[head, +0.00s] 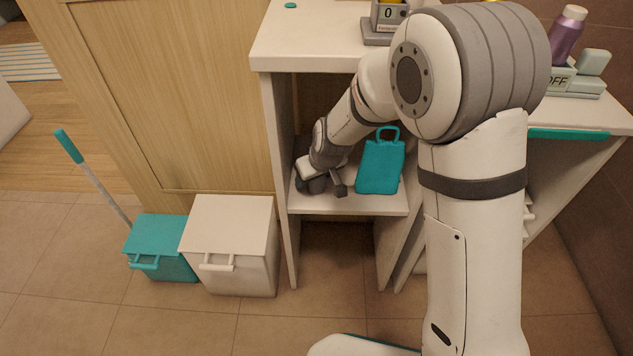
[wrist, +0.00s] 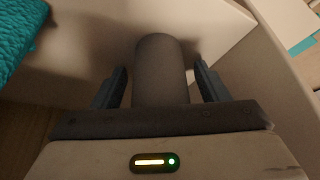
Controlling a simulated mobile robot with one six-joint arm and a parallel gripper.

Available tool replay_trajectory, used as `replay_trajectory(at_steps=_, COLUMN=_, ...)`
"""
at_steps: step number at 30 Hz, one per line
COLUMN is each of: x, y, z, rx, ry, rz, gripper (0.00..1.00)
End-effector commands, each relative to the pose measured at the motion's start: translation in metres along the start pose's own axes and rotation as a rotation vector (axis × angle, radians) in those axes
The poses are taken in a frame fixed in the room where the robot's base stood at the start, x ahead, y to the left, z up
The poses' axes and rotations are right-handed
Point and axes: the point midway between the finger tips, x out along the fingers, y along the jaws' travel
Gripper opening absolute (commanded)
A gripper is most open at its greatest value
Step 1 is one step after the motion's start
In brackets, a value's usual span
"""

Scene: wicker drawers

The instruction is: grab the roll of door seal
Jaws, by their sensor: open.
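The roll of door seal is a dark grey cylinder (wrist: 160,62) in the middle of the wrist view. My gripper (wrist: 161,75) is open, with one finger on each side of the roll and a visible gap at both sides. In the head view my gripper (head: 321,187) is low inside the open compartment of the white cabinet, just above its shelf. There the roll is mostly hidden by my gripper, and I cannot make it out clearly.
A teal bag (head: 380,167) with a handle stands on the same shelf, close right of my gripper. Cabinet side walls (head: 279,160) enclose the compartment. A white bin (head: 230,245) and a teal bin (head: 160,248) stand on the floor to the left.

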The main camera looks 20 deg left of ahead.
Motion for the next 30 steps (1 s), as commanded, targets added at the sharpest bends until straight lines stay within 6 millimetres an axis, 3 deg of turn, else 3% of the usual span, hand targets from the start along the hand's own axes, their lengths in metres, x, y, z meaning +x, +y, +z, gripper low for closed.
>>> replay_trajectory(at_steps=6, x=0.0007, y=-0.0003, z=-0.0006, rx=0.000, ry=0.001, rz=0.000, gripper=0.67)
replay_trajectory(at_steps=24, x=0.0004, y=-0.0009, z=-0.0009, rx=-0.001, ry=0.001, rz=0.000, gripper=0.19)
replay_trajectory(at_steps=30, x=0.0001, y=-0.0011, z=-0.0011, rx=-0.002, ry=0.002, rz=-0.001, gripper=0.19)
